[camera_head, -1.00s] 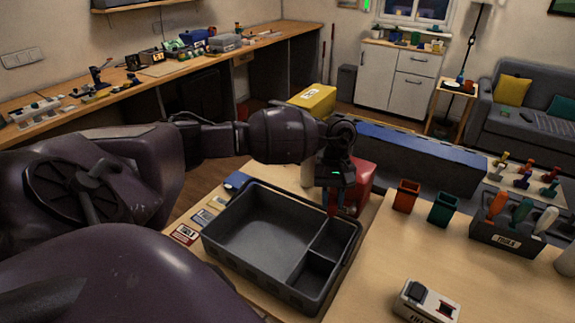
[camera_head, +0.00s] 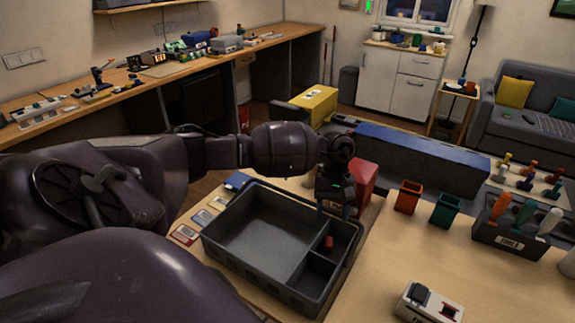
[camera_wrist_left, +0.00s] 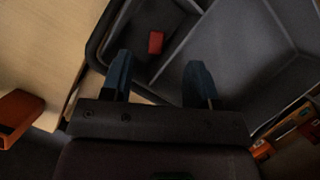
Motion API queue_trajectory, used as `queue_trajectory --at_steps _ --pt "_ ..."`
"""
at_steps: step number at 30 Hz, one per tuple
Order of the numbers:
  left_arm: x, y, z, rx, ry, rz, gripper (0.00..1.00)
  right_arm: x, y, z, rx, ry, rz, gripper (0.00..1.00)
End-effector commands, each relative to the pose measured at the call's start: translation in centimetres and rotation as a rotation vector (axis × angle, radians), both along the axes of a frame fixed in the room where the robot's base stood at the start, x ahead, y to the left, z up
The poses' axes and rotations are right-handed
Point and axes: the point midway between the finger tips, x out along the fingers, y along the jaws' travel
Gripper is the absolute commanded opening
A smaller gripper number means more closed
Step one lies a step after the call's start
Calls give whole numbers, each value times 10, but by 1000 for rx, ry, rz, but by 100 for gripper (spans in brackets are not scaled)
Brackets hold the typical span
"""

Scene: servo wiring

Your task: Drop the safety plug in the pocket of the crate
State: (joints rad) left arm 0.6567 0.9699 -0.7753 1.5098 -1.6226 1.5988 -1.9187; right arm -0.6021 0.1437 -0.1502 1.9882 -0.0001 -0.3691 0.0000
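The grey crate (camera_head: 250,287) stands on the table, with one large compartment and two small pockets along its right side. The red safety plug (camera_head: 328,242) is inside the far small pocket, close to its left divider. The plug also shows in the left wrist view (camera_wrist_left: 155,42), beyond and between the fingertips. I cannot tell whether it rests on the floor or is still falling. My left gripper (camera_head: 334,210) is above the far pocket. In the left wrist view its blue fingers (camera_wrist_left: 158,78) are apart with nothing between them. My right gripper is not in view.
A red box (camera_head: 363,180) stands just behind the left gripper. Orange (camera_head: 408,196) and green (camera_head: 445,209) bins, a tool holder (camera_head: 510,232) and a white switch device (camera_head: 429,303) are to the right. Cards (camera_head: 201,217) lie left of the crate. The table's middle right is clear.

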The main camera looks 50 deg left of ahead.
Motion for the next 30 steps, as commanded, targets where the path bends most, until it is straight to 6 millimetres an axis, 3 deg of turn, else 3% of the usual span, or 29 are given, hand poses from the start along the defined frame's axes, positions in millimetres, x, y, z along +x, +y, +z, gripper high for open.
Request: queue_trajectory --at_steps 10,21,30 --pt "4 4 11 2 -2 0 55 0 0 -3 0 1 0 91" --pt "23 19 70 2 -3 1 55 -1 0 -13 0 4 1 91" --pt "31 27 98 1 0 0 55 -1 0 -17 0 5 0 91"
